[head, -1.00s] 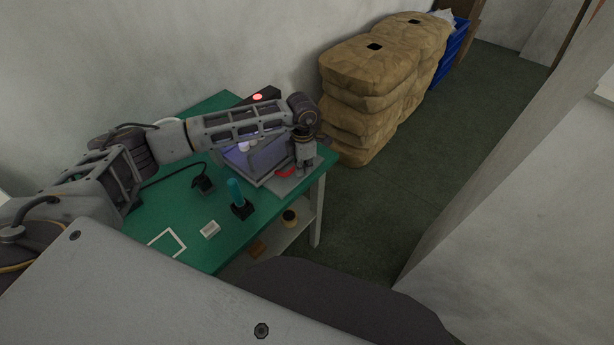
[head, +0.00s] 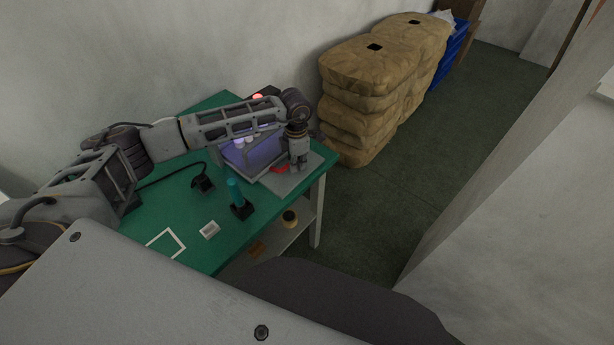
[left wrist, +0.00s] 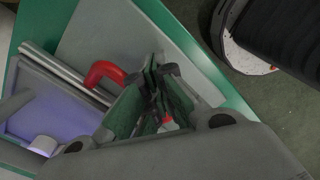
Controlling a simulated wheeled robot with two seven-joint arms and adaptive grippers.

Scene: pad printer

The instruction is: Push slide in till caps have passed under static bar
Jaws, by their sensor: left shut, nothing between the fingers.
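The slide's red handle (head: 280,169) shows just left of my left gripper (head: 299,168), over the grey base plate (head: 308,176). In the left wrist view the red handle (left wrist: 104,72) is a bent bar beside the closed fingers (left wrist: 158,90); I cannot tell whether they touch it. The fingers are together and hold nothing. White caps (head: 239,143) sit in the violet-lit area of the machine, and one white cap (left wrist: 43,145) shows at lower left in the wrist view. Silver bars (left wrist: 68,72) run alongside the lit area. My forearm hides part of the machine, and I cannot clearly make out the static bar.
The green table (head: 195,235) carries a teal-handled tool (head: 236,192), a small white block (head: 209,230) and a black device (head: 203,184). A red lamp (head: 258,97) glows behind my arm. Brown sacks (head: 365,95) stand beyond the table; the floor right of it is clear.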

